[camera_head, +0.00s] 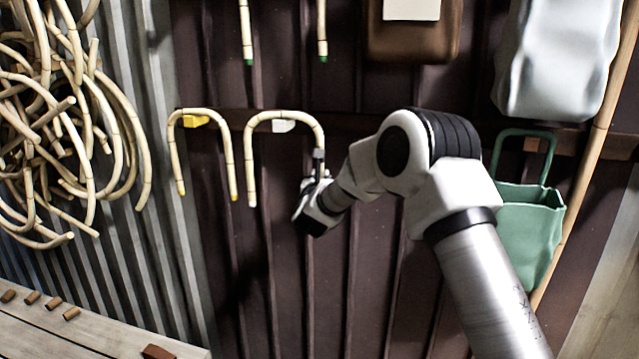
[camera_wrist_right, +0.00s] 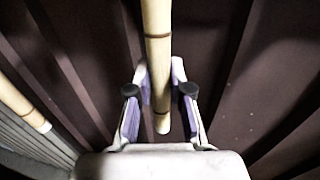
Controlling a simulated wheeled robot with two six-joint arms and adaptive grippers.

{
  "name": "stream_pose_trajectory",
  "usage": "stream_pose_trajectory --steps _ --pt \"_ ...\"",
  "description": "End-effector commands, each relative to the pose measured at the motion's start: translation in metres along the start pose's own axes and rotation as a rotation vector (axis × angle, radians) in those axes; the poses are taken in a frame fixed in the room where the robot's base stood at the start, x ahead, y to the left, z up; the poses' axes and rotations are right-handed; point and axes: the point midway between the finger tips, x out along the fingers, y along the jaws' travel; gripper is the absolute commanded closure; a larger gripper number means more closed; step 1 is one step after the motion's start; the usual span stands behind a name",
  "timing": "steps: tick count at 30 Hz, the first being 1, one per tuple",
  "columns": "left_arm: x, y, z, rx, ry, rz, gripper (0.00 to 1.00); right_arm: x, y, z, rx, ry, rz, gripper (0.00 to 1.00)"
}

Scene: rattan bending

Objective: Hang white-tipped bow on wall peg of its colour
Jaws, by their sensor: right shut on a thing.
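The white-tipped bow (camera_head: 250,155) is an upside-down U of pale rattan with dark bands. Its arch lies over the white wall peg (camera_head: 284,126) in the head view; whether it bears on the peg I cannot tell. My right gripper (camera_head: 318,163) is shut on the bow's right leg, low down. In the right wrist view that leg (camera_wrist_right: 157,45) runs between the fingers (camera_wrist_right: 160,92), its pale tip just below them. The other leg (camera_wrist_right: 22,103), with a white tip, shows at the left. My left gripper is not in view.
A yellow-tipped bow (camera_head: 174,150) hangs at the yellow peg (camera_head: 196,121), close on the left. Green-tipped legs (camera_head: 246,30) hang above. A rattan tangle (camera_head: 75,120) is far left, a green bag (camera_head: 530,225) right. A bench (camera_head: 90,335) stands at lower left.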

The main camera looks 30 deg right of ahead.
Motion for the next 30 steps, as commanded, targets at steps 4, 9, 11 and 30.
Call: stream_pose_trajectory --steps 4,9,11,30 --pt "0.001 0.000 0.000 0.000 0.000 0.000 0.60 0.000 0.000 0.001 0.001 0.000 0.000 1.00" --pt "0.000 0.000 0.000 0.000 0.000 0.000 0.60 0.000 0.000 0.001 0.001 0.000 0.000 1.00" --pt "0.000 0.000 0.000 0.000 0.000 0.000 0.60 0.000 0.000 0.001 0.001 0.000 0.000 1.00" --pt "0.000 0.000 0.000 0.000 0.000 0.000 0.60 -0.015 0.001 0.000 0.000 0.002 0.001 0.52"
